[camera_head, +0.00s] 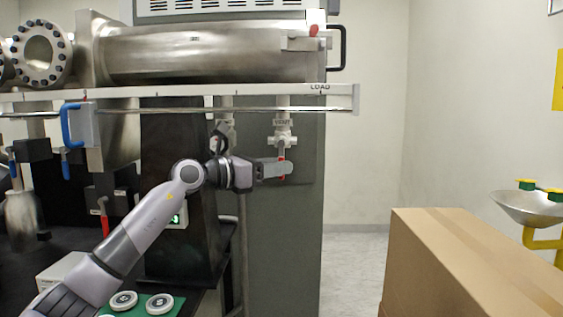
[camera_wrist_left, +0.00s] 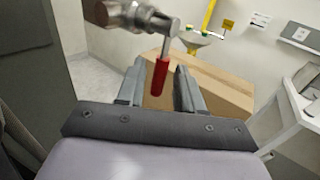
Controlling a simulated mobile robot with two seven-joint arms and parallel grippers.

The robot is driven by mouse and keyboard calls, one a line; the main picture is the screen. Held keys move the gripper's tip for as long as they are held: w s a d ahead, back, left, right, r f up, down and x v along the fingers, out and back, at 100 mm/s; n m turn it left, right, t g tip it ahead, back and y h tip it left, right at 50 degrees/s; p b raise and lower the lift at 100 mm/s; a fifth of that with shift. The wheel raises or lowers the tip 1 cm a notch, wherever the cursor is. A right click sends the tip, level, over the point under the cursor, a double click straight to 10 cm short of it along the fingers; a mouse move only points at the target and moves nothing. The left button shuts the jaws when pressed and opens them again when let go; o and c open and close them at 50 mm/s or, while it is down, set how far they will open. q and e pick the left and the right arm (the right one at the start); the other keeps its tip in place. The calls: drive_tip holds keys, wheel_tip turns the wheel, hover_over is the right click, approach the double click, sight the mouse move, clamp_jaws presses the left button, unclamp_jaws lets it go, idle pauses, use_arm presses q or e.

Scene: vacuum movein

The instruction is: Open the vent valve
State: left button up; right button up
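The vent valve (camera_head: 282,140) hangs under the white rail, below a "VENT" label. Its metal body shows at the top of the left wrist view (camera_wrist_left: 128,15). Its red-sleeved handle (camera_wrist_left: 158,78) points down from the body on a thin metal stem. My left gripper (camera_head: 287,168) is at the handle, reaching in from the left. In the left wrist view the gripper (camera_wrist_left: 160,72) is open, with the red handle between its two fingers and small gaps visible on both sides. In the head view the fingers hide most of the red handle. My right gripper is not in view.
A steel chamber (camera_head: 190,52) lies above the white rail (camera_head: 200,95). A grey cabinet panel (camera_head: 280,240) stands behind the valve. A cardboard box (camera_head: 440,265) is at the lower right, with an eyewash basin (camera_head: 525,208) beyond it. Floor between panel and box is clear.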

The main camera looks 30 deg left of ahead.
use_arm(q)
drive_tip(key=shift+x, duration=0.85)
clamp_jaws()
